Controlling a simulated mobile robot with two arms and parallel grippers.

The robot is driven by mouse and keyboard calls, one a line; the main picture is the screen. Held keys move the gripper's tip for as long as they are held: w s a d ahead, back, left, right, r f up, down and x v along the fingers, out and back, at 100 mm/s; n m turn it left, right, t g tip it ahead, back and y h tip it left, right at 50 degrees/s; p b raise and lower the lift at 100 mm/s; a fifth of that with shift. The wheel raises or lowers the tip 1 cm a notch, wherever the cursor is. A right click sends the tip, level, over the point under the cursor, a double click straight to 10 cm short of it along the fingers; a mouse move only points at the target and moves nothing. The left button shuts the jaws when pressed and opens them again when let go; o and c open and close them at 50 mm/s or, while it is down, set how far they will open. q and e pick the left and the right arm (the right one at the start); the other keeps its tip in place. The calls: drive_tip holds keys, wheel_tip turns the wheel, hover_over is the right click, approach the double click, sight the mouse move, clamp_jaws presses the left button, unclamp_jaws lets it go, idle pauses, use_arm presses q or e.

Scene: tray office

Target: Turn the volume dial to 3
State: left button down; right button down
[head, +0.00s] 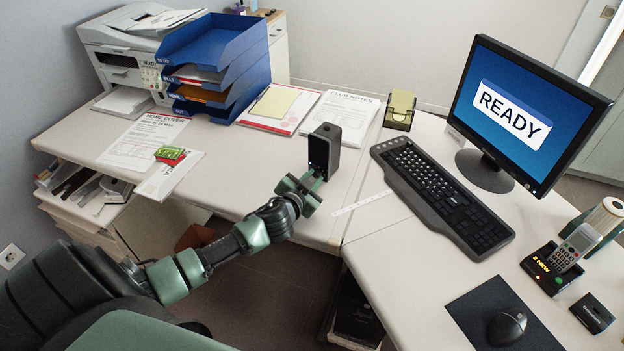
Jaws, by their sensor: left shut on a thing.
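A small black upright box (325,150), which looks like a desk speaker, stands near the front edge of the left desk section. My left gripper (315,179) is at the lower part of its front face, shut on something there. That fits the volume dial, but the fingers hide the dial, and I cannot read any number or pointer. The box stands upright on the desk. My right gripper is not in view.
A keyboard (441,193) and a monitor (522,112) stand to the right. Papers (341,118) and a yellow note block (399,108) lie behind the box. A blue letter tray (218,48) and printer (125,58) stand back left.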

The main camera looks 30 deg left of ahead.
use_arm(q)
drive_tip(key=shift+m+y+b, duration=0.3)
drive_tip(key=shift+m, duration=0.3)
drive_tip(key=c, duration=1.3)
unclamp_jaws()
drive_tip(key=shift+d, duration=0.1)
drive_tip(key=v, duration=0.7)
drive_tip(key=shift+s+d, duration=0.1)
drive_tip(key=shift+s, duration=0.3)
